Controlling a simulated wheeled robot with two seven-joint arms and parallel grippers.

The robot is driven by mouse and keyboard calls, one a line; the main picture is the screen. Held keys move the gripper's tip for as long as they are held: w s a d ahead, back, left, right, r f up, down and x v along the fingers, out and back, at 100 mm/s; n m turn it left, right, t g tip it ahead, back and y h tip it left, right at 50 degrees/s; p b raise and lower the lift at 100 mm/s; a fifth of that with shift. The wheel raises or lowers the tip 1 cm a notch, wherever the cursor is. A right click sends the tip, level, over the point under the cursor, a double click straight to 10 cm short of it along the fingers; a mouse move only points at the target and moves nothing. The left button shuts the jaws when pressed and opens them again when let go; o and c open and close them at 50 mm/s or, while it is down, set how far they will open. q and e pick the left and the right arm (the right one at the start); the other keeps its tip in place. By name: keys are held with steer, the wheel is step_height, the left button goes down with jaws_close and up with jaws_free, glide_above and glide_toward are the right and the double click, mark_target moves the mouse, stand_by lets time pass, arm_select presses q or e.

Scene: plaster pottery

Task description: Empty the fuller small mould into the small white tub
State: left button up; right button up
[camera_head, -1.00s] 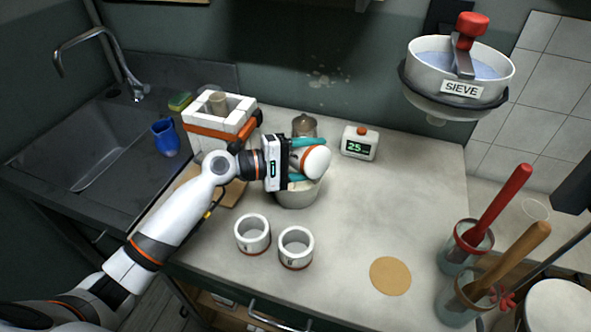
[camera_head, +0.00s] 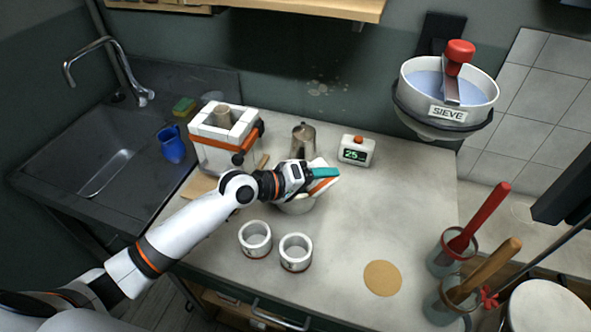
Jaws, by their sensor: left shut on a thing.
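My left gripper (camera_head: 322,173), with teal fingers, is shut on a white mould with an orange-red band (camera_head: 321,186). The mould is tipped over above the small white tub (camera_head: 297,207), at the middle of the counter. The fingers and wrist hide part of the mould, and its opening and any pouring cannot be made out. The mould and arm cover most of the tub's mouth. Two more small white moulds, a left one (camera_head: 255,239) and a right one (camera_head: 296,252), stand upright in front of the tub. My right gripper is out of view.
A grey metal pot (camera_head: 303,141) and a timer (camera_head: 356,151) stand behind the tub. A white block-walled box (camera_head: 224,135) is at the left, near the sink. A sieve (camera_head: 447,92) hangs at the right. The counter's right middle is clear around a tan disc (camera_head: 382,278).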

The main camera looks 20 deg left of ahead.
arm_select(q)
steer(key=r+m+y+p, duration=0.1)
steer(key=p, duration=0.2)
steer(key=shift+r, duration=0.25)
steer(key=shift+f+m+p, duration=0.3)
steer(key=shift+m+p, duration=0.1)
steer(key=shift+p, duration=0.05)
steer(key=m+y+p, duration=0.1)
steer(key=p, duration=0.1)
steer(key=d+m+t+y+p, duration=0.1)
steer(key=p, duration=0.1)
steer(key=shift+s+p, duration=0.25)
steer(key=shift+p, duration=0.15)
steer(key=shift+s+d+f+m+t+y+p, duration=0.4)
steer(key=shift+d+f+m+y+p, duration=0.25)
steer(key=shift+m+p, duration=0.25)
steer(key=f+m+b, duration=0.1)
steer(key=f, duration=0.1)
steer(key=d+f+t+y+b, duration=0.1)
steer(key=f+b, duration=0.1)
steer(key=f, duration=0.1)
steer(key=s+d+f+m+b, duration=0.1)
steer(key=f+b, duration=0.1)
steer(key=shift+f+m+y, duration=0.3)
steer(key=shift+f+y, duration=0.05)
steer(key=shift+a+b, duration=0.15)
steer(key=shift+b, duration=0.2)
